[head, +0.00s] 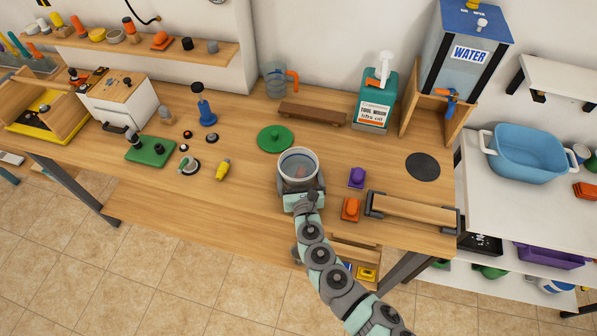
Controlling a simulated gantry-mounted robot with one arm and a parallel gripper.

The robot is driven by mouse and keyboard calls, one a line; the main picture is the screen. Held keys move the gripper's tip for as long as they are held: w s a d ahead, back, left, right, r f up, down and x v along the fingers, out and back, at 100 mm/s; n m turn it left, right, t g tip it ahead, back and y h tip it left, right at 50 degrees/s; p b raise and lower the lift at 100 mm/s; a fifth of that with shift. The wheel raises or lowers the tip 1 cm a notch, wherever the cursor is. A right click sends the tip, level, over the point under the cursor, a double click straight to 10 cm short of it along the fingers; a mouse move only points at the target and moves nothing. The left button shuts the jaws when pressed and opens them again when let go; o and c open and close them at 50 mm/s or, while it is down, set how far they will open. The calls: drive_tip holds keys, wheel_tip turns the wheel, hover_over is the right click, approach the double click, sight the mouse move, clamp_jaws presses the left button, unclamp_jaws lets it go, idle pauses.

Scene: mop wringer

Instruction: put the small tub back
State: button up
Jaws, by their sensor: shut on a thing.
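A small round tub (298,160) with a white rim is at the middle of the bench, near its front side. Its open top faces up, and a small reddish patch shows inside. My gripper (303,196) is shut on the near side of this tub. The fingertips are partly hidden against its wall. I cannot tell whether the tub's base touches the bench. A green round lid-like disc with a knob (275,139) lies just behind and left of the tub. A flat dark round pad (422,167) lies empty on the bench to the right.
Purple (357,177) and orange (351,209) blocks stand right of the tub, near a wooden roller frame (412,209). A teal bottle (375,98) and the water tank (466,55) stand behind. A larger blue basin (527,153) is on the right shelf.

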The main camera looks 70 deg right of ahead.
drive_tip(key=shift+s+a+f+b, duration=0.1)
drive_tip(key=shift+s+f+b, duration=0.1)
drive_tip(key=shift+f, duration=0.2)
drive_tip(key=shift+s+f+b, duration=0.1)
drive_tip(key=shift+f+b, duration=0.05)
drive_tip(key=shift+f, duration=0.25)
drive_tip(key=o, duration=1.6)
drive_tip(key=shift+f, duration=0.15)
drive_tip(key=shift+o, duration=0.4)
drive_tip(key=shift+s+f, duration=0.1)
drive_tip(key=shift+f, duration=0.2)
drive_tip(key=shift+r, duration=0.1)
drive_tip(key=shift+r+p, duration=0.5)
drive_tip(key=shift+r, duration=0.1)
drive_tip(key=v, duration=0.4)
drive_tip(key=r+v, duration=0.1)
drive_tip(key=v, duration=0.6)
drive_tip(key=shift+a+r, duration=0.3)
drive_tip(key=shift+r, duration=0.05)
